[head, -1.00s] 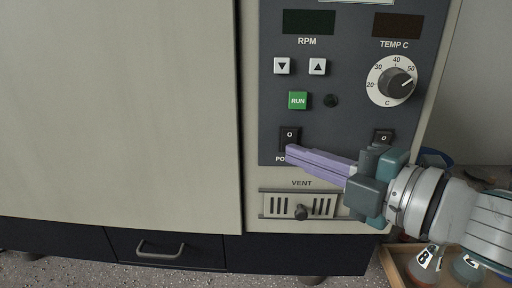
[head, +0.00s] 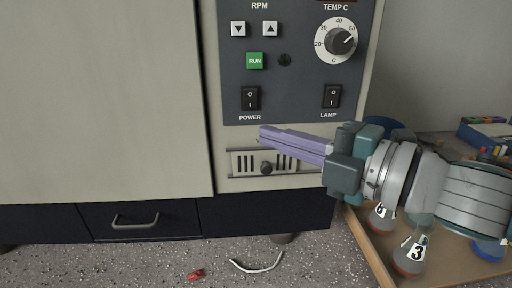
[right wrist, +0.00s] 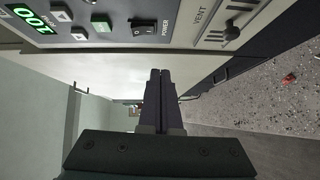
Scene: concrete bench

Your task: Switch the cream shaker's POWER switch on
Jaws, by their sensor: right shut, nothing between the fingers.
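The cream shaker (head: 100,90) has a dark control panel with a black POWER rocker switch (head: 250,98), marked O at its top and I at its bottom. The switch also shows in the right wrist view (right wrist: 143,28); its tilt is hard to read. In that view the RPM display (right wrist: 28,20) is lit green, with digits that look like 100. My right gripper (head: 262,135) is shut and empty, its purple fingers below and slightly right of the switch, apart from it, in front of the vent. It also shows in the right wrist view (right wrist: 160,72). My left gripper is not in view.
A LAMP switch (head: 332,96), a green RUN button (head: 255,61) and a temperature knob (head: 336,41) share the panel. The vent (head: 245,163) is below. A wooden tray (head: 372,258) with numbered flasks stands at right. A red scrap (head: 196,274) lies in front.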

